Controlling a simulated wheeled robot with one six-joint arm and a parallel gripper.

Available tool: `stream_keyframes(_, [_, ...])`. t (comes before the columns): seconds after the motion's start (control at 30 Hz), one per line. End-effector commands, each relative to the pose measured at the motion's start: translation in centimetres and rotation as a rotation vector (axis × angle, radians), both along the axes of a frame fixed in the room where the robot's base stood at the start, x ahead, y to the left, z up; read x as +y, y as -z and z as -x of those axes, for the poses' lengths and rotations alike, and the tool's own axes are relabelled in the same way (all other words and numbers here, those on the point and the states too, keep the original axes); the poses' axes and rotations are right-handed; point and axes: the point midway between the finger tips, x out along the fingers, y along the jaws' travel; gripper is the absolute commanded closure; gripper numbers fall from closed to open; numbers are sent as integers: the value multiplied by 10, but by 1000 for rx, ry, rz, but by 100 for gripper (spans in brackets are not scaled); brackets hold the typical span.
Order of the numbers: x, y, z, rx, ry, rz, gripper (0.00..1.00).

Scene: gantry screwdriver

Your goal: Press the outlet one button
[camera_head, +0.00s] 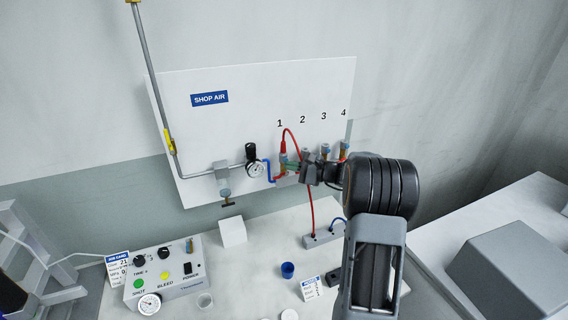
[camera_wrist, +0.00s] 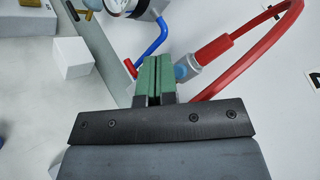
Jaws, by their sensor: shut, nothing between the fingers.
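Outlet one (camera_head: 283,159) is on the white board, below the number 1 (camera_head: 280,123), with a red hose (camera_head: 297,137) arching from its top. In the wrist view the red hose (camera_wrist: 262,57) ends in a red sleeve on a grey metal fitting (camera_wrist: 190,61). A small blue round part (camera_wrist: 181,72), perhaps the button, shows on the fitting. My gripper (camera_head: 291,167) is at outlet one. Its green fingertips (camera_wrist: 155,75) are shut together and empty, right beside the blue part and partly hiding it. I cannot tell whether they touch.
Outlets two, three (camera_head: 325,152) and four (camera_head: 344,149) stand to the right, partly behind my arm. A pressure gauge (camera_head: 257,169) and blue tube (camera_head: 269,172) are close on the left.

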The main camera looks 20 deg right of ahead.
Motion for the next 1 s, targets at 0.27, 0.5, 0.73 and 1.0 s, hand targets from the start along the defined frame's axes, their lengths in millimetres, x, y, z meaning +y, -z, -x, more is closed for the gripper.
stream_keyframes(0.27, [0, 0, 2, -1, 0, 1, 100])
stream_keyframes(0.5, [-1, 1, 12, 0, 2, 1, 100])
stream_keyframes(0.73, [-1, 1, 35, 0, 2, 1, 100])
stream_keyframes(1.0, [0, 0, 50, 0, 1, 1, 100])
